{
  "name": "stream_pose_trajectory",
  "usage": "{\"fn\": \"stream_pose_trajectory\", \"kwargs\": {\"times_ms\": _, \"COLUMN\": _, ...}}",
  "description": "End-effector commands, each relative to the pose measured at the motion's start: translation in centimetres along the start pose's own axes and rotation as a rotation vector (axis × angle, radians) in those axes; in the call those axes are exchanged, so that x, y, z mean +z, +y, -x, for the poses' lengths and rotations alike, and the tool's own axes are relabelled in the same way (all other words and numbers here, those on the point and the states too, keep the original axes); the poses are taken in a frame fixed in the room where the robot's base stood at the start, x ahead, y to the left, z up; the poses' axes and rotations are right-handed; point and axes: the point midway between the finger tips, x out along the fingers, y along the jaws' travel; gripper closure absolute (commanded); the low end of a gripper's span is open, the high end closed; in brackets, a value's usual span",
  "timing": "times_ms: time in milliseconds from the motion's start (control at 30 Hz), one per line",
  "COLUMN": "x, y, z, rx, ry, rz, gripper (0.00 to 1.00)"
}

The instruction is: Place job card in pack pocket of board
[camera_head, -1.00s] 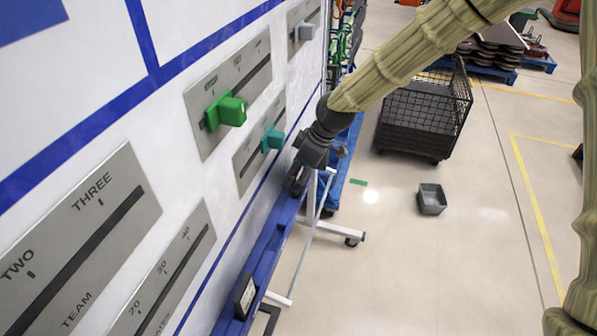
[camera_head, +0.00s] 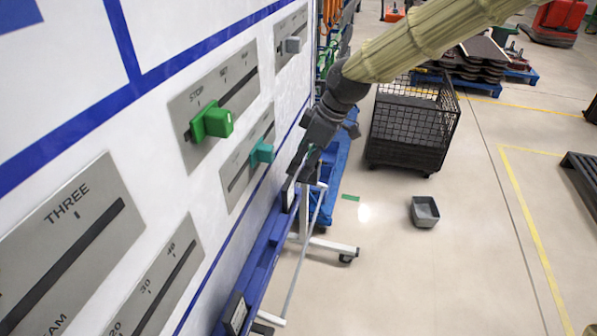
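The white board (camera_head: 150,120) with blue lines and grey slider panels fills the left side, seen at a steep angle. A blue ledge (camera_head: 262,262) runs along its lower edge. A small dark-framed pale piece (camera_head: 289,193) stands at the ledge just below my gripper; I cannot tell whether it is a job card or a pocket. A similar dark-framed piece (camera_head: 236,314) with a pale face is nearer on the ledge. My gripper (camera_head: 297,170) points down close to the board's lower edge. Its fingertips are small and dark, so its opening and any contact are unclear.
A green slider knob (camera_head: 212,122), a teal knob (camera_head: 261,153) and a grey knob (camera_head: 293,45) stick out from the board. A wheeled stand (camera_head: 330,248) is below the ledge.

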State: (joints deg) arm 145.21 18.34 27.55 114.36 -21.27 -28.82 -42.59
Motion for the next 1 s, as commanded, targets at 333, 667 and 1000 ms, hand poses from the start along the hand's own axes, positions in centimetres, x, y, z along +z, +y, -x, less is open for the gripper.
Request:
{"fn": "stream_pose_trajectory", "kwargs": {"times_ms": 333, "x": 0.0, "y": -0.1, "z": 1.4, "rx": -0.001, "ry": 0.0, "rz": 0.0, "gripper": 0.22}}
{"fn": "stream_pose_trajectory", "kwargs": {"times_ms": 667, "x": 3.6, "y": -1.5, "z": -5.1, "rx": -0.034, "ry": -0.007, "rz": -0.138, "gripper": 0.22}}
{"fn": "stream_pose_trajectory", "kwargs": {"times_ms": 1000, "x": 14.5, "y": -7.7, "z": -19.1, "rx": -0.057, "ry": -0.055, "rz": -0.532, "gripper": 0.22}}
